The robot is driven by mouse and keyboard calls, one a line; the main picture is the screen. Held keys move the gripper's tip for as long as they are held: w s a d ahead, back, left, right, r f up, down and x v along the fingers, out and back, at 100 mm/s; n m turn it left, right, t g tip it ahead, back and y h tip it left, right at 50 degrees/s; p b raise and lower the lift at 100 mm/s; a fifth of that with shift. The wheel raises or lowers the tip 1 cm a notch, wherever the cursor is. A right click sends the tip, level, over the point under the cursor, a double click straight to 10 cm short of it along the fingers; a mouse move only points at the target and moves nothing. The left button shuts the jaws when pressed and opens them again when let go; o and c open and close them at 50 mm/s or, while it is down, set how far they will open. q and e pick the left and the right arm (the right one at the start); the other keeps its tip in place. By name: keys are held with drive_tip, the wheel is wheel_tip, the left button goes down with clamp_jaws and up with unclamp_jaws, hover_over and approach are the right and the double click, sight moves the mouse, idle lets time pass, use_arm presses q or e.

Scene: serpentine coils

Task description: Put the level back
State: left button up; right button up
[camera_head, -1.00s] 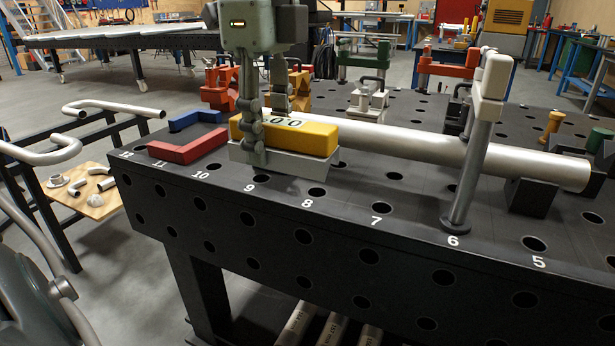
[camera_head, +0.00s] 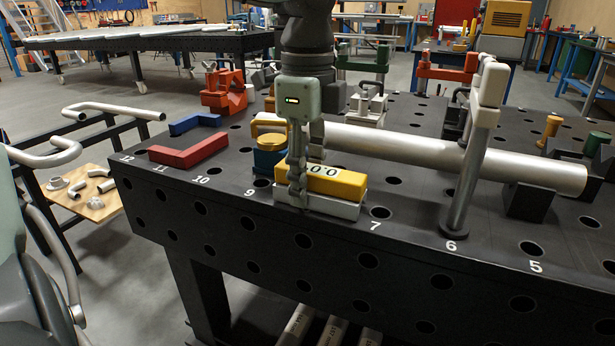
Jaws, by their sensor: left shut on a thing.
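The level is a yellow block (camera_head: 340,185) with a 0.0 display on top and a pale grey lower part (camera_head: 335,207). It is at the front of the dark table, between the marks 9 and 7. My left gripper (camera_head: 307,180) comes down over it from above and is shut on it, one finger on the near side. The far finger is mostly hidden behind the level. I cannot tell whether the level's underside touches the table or is just above it. My right gripper is not in view.
A long steel pipe (camera_head: 430,148) lies behind the level, with an upright clamp post (camera_head: 468,180) to the right. A blue pot with a yellow top (camera_head: 270,160) stands close left of the level. Red (camera_head: 190,152) and blue (camera_head: 195,123) angle pieces lie farther left. The table's front edge is near.

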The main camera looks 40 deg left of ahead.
use_arm(q)
drive_tip(key=shift+f, duration=0.1)
drive_tip(key=o, duration=1.1)
drive_tip(key=shift+o, duration=1.4)
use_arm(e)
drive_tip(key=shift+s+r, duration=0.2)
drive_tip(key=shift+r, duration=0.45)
